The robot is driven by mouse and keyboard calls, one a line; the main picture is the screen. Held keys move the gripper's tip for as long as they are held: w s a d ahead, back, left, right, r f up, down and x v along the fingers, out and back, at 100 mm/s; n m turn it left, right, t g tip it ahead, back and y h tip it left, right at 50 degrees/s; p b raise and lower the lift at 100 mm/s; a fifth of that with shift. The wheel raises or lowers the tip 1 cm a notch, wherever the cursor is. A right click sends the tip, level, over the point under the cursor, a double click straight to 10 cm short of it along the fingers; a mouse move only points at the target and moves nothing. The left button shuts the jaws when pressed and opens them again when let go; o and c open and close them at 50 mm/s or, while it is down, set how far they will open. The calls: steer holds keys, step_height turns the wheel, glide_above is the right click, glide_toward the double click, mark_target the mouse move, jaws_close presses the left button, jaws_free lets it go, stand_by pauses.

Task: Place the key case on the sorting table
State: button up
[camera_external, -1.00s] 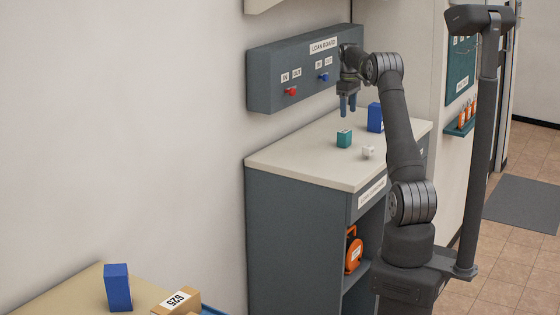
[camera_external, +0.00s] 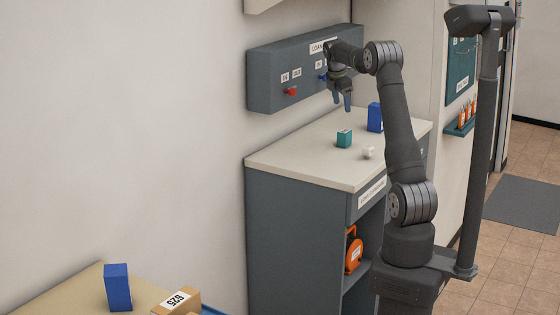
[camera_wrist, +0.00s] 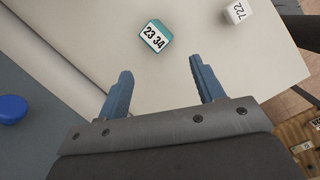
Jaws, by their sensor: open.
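A small teal block-like case (camera_external: 344,138) with a white label stands on the pale top of the grey cabinet (camera_external: 300,160).
A white cube (camera_external: 368,152) and a tall blue box (camera_external: 375,117) stand near the teal case. The loan board (camera_external: 265,85) on the wall has a red button (camera_external: 291,91) and a blue button (camera_wrist: 12,109). Another blue box (camera_external: 118,288) and a carton (camera_external: 178,301) stand at lower left.

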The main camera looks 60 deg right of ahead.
steer(key=a+r+n+h, duration=0.1)
steer(key=a+r+n, duration=0.1)
steer(key=n, duration=0.4)
glide_toward(344, 131)
steer(key=shift+h, duration=0.3)
steer(key=x, duration=0.6)
steer(key=shift+s+a+f, duration=0.25)
steer(key=shift+f, duration=0.05)
steer(key=x, duration=0.5)
steer(key=shift+w+f, duration=0.15)
steer(key=shift+w, duration=0.05)
steer(key=c, duration=1.2)
steer(key=shift+r, duration=0.2)
